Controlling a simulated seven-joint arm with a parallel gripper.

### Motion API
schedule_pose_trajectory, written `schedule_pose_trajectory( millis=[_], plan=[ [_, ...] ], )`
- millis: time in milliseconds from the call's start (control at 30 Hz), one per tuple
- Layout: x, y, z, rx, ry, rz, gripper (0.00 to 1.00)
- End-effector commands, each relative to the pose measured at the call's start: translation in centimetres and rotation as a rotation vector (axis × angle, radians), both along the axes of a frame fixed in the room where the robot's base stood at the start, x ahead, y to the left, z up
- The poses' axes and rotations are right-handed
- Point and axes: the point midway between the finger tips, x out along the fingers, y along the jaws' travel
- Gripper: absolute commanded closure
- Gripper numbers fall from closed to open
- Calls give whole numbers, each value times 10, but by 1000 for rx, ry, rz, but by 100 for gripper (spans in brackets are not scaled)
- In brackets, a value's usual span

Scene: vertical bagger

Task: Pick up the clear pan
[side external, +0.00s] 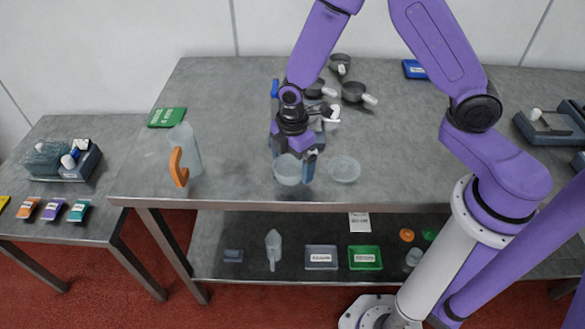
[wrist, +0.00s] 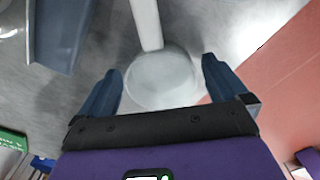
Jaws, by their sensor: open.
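A clear round pan (side external: 287,172) sits on the grey bench near its front edge. In the wrist view the pan (wrist: 160,82) shows as a pale, see-through disc between the fingers, with a pale bar (wrist: 146,25) running up from its edge. My gripper (side external: 294,160) is open and low over the pan. In the wrist view the fingers of my gripper (wrist: 161,72) stand on either side of it, and I see no clear grip. A second clear round dish (side external: 344,169) lies just to the right. My gripper partly hides the first pan in the side view.
A clear jug with an orange handle (side external: 180,167) stands to the left, near a green box (side external: 167,117). Several dark pans with pale handles (side external: 355,92) lie behind my gripper. The bench's front edge (side external: 240,202) is close. The bench between jug and gripper is clear.

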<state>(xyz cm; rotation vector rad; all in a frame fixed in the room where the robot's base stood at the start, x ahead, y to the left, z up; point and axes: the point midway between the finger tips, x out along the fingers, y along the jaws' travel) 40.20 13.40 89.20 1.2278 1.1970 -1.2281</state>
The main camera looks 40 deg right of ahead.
Motion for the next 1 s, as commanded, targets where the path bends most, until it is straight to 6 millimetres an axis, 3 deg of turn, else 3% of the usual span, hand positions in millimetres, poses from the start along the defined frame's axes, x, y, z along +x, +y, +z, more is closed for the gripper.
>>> schedule_pose_trajectory(
  millis=[200, 367, 400, 767, 1000],
  plan=[
    [0, 0, 0, 0, -1, 0, 0],
    [0, 0, 0, 0, 0, 0, 52],
    [0, 0, 0, 0, 0, 0, 56],
    [1, 0, 3, 1, -1, 0, 56],
    [1, 0, 25, 3, -4, 0, 56]
  ],
)
